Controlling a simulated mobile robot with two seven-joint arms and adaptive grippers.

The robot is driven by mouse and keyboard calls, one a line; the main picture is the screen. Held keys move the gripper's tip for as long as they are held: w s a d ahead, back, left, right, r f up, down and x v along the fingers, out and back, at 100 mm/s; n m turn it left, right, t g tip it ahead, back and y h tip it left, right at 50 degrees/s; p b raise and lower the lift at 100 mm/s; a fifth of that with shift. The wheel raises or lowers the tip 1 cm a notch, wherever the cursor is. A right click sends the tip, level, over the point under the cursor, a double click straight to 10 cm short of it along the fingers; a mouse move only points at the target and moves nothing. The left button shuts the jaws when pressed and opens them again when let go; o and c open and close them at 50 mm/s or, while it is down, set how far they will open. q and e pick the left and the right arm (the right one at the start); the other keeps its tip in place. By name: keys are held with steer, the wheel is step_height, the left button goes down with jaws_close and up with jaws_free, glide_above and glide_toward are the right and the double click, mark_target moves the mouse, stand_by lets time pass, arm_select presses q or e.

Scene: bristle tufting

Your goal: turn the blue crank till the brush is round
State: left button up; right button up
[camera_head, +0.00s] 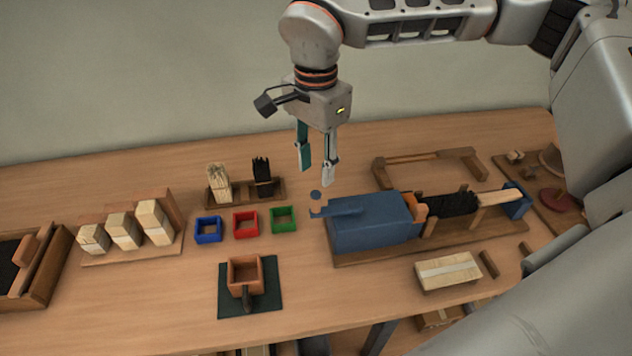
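A blue box-shaped machine (372,228) stands on a wooden base at the right of the table. A brush with dark bristles (448,204) lies to the right of the box, between an orange piece and a pale wooden handle. I cannot tell from here how round it is. My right gripper (316,172) points down above the knob, fingers apart and empty, apparently not touching it. My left gripper is not in view.
Small blue (208,229), red (245,223) and green (283,219) frames stand left of the machine. A brown box (245,275) on a dark mat is in front. A wooden bracket (430,160) lies behind the machine. Pale blocks stand at left.

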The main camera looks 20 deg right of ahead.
steer(key=shift+r, duration=1.65)
